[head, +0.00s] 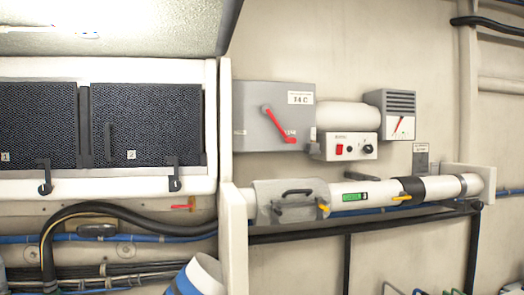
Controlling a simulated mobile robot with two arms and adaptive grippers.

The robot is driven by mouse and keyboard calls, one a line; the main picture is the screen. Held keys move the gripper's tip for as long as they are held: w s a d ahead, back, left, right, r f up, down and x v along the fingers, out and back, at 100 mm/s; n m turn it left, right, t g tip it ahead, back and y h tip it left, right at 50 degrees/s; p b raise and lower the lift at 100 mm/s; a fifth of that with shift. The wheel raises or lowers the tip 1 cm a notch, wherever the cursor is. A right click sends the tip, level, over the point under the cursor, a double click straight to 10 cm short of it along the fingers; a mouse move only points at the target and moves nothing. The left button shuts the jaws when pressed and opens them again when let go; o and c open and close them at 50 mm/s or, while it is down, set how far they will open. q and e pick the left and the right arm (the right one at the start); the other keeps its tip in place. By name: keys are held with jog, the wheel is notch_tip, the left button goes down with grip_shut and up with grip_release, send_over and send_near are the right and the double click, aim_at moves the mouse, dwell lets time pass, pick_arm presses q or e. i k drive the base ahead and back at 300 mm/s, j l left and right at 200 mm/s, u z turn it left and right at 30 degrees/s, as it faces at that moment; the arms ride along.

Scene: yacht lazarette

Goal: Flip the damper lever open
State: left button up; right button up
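A white horizontal pipe (440,187) runs along the right half of the wall. A small yellow lever (402,198) sits on its black collar (413,189) and lies roughly along the pipe, pointing left; it looks like the damper lever, but I cannot read a label that says so. A second small yellow handle (324,208) shows at the right end of the grey clamped cover (290,198). A large red lever (279,126) slants down to the right on a grey box (250,120) above.
A control box (346,147) with a red switch and a vented box (398,115) with a red pointer hang above the pipe. A white upright panel (233,235) stands at its left end. Black filter panels (145,120), hoses (100,208) and a red handle (183,206) are left.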

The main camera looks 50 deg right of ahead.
aim_at(266, 109)
jog(key=i+j+z, duration=0.1)
jog(key=i+z, duration=0.15)
jog(key=i+j+z, duration=0.25)
jog(key=i, duration=0.2)
jog(key=z, duration=1.65)
jog(key=k+l+u, duration=0.25)
jog(key=l, duration=0.1)
